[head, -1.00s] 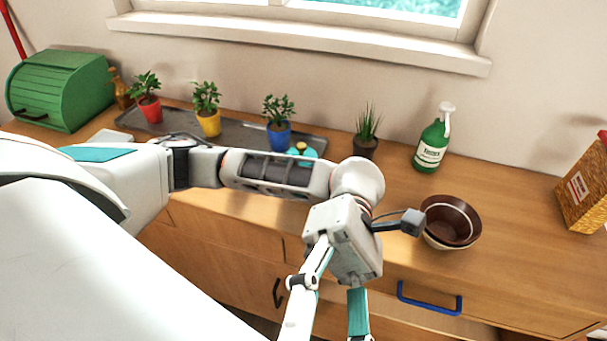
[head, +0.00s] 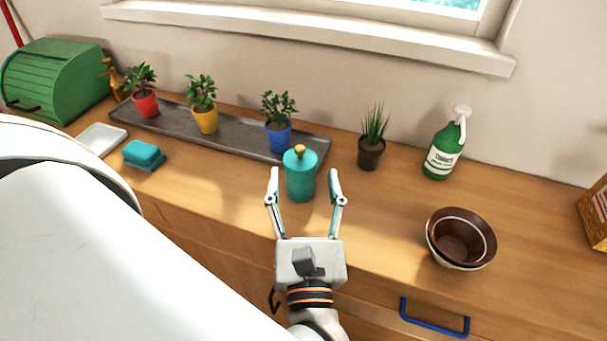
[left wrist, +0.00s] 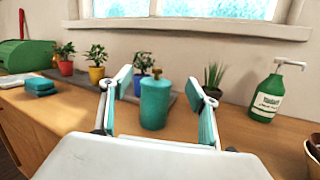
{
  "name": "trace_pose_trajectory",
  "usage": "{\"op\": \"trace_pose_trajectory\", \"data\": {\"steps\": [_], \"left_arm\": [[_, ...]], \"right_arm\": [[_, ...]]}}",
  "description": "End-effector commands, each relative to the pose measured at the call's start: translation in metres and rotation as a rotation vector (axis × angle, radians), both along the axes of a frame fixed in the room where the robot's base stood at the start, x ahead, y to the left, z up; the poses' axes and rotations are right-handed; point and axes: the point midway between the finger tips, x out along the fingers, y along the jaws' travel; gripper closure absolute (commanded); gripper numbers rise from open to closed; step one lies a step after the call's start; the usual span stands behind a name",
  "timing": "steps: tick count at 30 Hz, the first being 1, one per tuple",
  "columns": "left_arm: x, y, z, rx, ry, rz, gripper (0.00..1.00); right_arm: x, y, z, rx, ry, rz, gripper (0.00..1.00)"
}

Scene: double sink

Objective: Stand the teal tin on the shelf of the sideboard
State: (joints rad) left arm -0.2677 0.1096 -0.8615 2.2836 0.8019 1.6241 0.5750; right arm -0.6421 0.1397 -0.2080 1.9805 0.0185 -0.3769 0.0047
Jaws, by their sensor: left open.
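The teal tin (head: 300,180), with a lid and a golden knob, stands upright on the wooden top of the sideboard (head: 230,192), in front of the tray of plants. My left gripper (head: 304,172) is open, with one finger on each side of the tin in the head view. In the left wrist view the tin (left wrist: 155,104) shows between and beyond the open fingers. I cannot tell whether either finger touches it. The shelf of the sideboard is not visible. My right gripper is not in view.
A dark tray (head: 170,128) with potted plants lies behind the tin. A grassy plant (head: 371,152), a green pump bottle (head: 443,150) and brown bowls (head: 461,238) stand to the right. Teal sponges (head: 143,155) lie left. A blue handle (head: 434,320) is on the front.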

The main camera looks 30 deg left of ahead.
Motion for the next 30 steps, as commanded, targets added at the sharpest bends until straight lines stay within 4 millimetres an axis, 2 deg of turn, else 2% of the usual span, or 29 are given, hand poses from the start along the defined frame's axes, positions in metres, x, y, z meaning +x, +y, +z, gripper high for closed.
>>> {"op": "trace_pose_trajectory", "data": {"steps": [1, 3, 6, 17, 24, 30], "left_arm": [[-0.003, 0.002, -0.018, -0.074, 0.033, -0.007, 0.39], [-0.005, 0.003, -0.034, -0.146, 0.058, -0.013, 0.39], [-0.005, 0.004, -0.044, -0.195, 0.071, -0.017, 0.39], [0.024, 0.025, -0.044, -0.197, 0.069, -0.018, 0.39], [0.05, 0.045, -0.046, -0.195, 0.068, -0.018, 0.39], [0.056, 0.049, -0.048, -0.198, 0.072, -0.019, 0.39]], "right_arm": [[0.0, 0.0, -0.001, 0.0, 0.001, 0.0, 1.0], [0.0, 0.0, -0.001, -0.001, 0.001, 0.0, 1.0], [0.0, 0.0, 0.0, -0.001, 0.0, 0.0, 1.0], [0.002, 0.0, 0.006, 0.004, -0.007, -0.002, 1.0], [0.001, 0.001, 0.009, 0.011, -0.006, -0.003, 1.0], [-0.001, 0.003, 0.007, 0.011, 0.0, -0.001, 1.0]]}}
